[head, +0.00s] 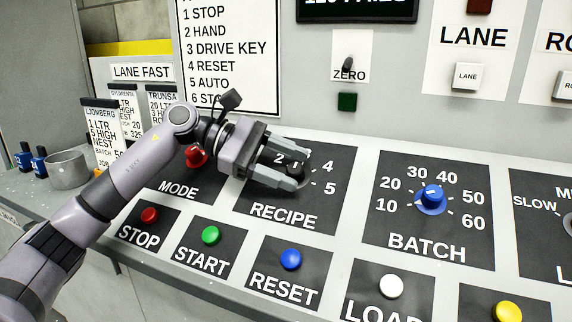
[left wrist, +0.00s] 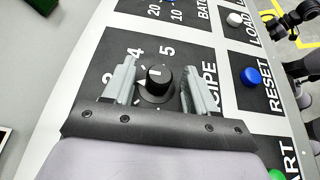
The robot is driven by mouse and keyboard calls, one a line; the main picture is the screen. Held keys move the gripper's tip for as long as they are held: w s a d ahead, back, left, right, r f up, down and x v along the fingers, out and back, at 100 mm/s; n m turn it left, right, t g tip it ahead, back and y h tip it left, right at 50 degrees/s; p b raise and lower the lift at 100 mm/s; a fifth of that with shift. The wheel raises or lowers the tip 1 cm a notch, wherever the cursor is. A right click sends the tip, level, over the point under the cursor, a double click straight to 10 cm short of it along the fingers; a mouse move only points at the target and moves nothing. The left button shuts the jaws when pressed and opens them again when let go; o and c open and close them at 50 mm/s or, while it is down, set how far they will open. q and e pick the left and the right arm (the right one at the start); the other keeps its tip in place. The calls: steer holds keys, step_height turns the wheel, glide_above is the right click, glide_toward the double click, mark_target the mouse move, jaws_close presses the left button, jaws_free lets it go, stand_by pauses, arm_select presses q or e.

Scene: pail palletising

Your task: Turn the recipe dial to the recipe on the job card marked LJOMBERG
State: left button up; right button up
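The black recipe dial (left wrist: 157,80) sits on the RECIPE panel (head: 325,205). In the left wrist view its white mark points up, towards the 4 and 5 side; the exact number is hard to tell. My left gripper (head: 291,172) is around the dial, one finger on each side. In the left wrist view its fingers (left wrist: 160,85) stand apart with a gap on both sides of the dial. The LJOMBERG job card (head: 103,128) stands at the left in the head view, reading 1 LTR and 5 HIGH NEST. Its lower lines are partly hidden by my arm.
The MODE switch (head: 196,157) is red and close behind my left wrist. STOP (head: 149,215), START (head: 210,235) and RESET (head: 290,259) buttons lie below. The blue BATCH dial (head: 432,197) is to the right. Dark machine parts, perhaps my right arm, show at the wrist view's right edge.

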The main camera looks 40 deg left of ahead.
arm_select(q)
steer(key=shift+a, duration=0.1)
steer(key=shift+b+v, duration=0.55)
steer(key=shift+v, duration=2.95)
steer(key=shift+s, duration=0.1)
